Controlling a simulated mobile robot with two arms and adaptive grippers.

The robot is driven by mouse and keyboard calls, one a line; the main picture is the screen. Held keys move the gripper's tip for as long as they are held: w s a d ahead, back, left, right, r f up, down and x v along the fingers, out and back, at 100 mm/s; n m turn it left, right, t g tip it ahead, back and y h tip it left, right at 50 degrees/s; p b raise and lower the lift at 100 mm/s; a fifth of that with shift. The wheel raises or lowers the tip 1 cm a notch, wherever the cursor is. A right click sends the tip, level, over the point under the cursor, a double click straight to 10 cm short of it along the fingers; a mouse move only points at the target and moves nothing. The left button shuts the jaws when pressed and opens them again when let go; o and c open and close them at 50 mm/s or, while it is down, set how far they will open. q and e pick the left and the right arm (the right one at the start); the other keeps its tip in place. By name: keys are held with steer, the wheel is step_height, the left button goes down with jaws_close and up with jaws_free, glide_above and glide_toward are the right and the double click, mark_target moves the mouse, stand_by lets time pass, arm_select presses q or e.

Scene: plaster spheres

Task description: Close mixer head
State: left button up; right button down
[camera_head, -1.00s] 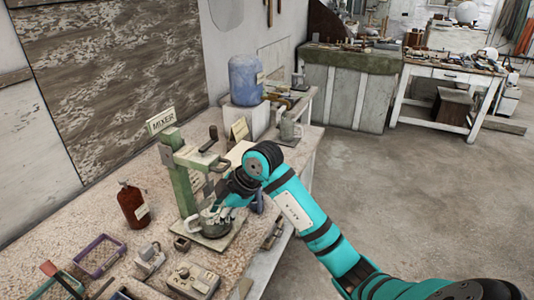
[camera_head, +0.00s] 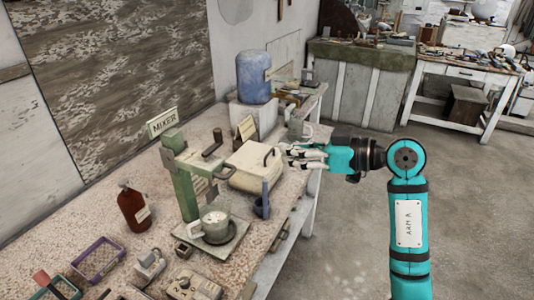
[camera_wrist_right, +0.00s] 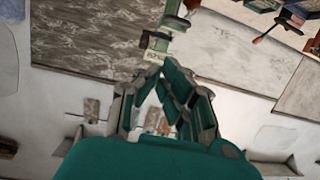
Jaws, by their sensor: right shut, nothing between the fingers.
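The mixer (camera_head: 184,185) is a green stand on the bench at the left of the head view, under a MIXER sign (camera_head: 162,122). Its head (camera_head: 203,163) sticks out from the post top, with a dark handle above. A pale cup (camera_head: 213,222) stands below the head on the mixer's base plate (camera_head: 225,240). My right gripper (camera_head: 290,156) is shut and empty, right of the mixer and clear of it, beside a cream box. Its fingers (camera_wrist_right: 168,95) also show in the wrist view, with green mixer parts beyond them. My left gripper is not in view.
The cream box (camera_head: 252,165) and a dark blue upright piece (camera_head: 264,200) lie between my right gripper and the mixer. A blue jug (camera_head: 253,76) stands behind. A brown bottle (camera_head: 133,206) and small trays (camera_head: 98,258) are at the left. Open floor lies right.

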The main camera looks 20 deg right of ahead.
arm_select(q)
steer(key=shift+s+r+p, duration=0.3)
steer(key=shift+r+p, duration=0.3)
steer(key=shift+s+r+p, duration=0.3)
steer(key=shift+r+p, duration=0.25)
arm_select(e)
steer(key=f+x, duration=0.2)
steer(key=x, duration=1)
steer(key=shift+s+a+f, duration=0.15)
steer(key=shift+s+f, duration=0.05)
steer(key=shift+f, duration=0.25)
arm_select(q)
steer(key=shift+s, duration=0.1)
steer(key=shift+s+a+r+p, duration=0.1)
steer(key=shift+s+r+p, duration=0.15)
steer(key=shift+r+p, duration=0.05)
arm_select(e)
step_height(320, 180, down, 13)
steer(key=shift+r, duration=0.15)
